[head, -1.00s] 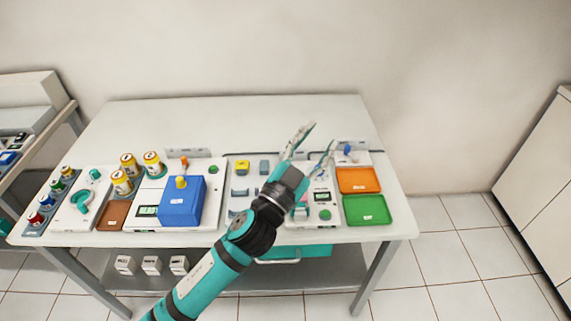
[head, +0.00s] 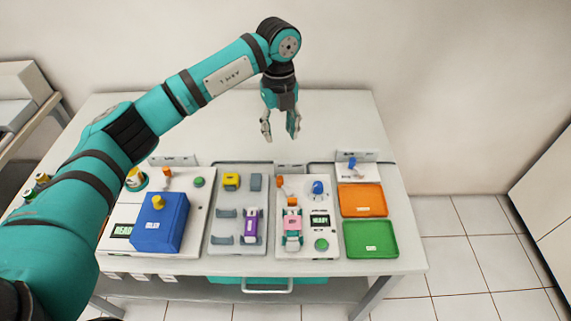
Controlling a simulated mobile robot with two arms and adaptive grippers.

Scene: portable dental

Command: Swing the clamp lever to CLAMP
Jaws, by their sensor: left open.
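My left gripper (head: 281,130) hangs fingers-down above the back of the table, open and empty. Below it and nearer the front is a white device (head: 288,253) with a lit display, a blue knob (head: 318,187) and a small orange-tipped lever (head: 280,182) at its back left. A pink and teal part (head: 292,228) sits on this device with an orange block at its back end. Another orange-tipped lever (head: 167,172) stands on the left device. No CLAMP label is legible, so I cannot tell which lever is the clamp lever. My right gripper is not in view.
A grey fixture plate (head: 235,198) carries a purple part (head: 251,226) and a yellow block (head: 231,181). A blue box (head: 160,225) stands left. Orange (head: 361,199) and green (head: 370,239) trays lie right. The table's back strip is clear.

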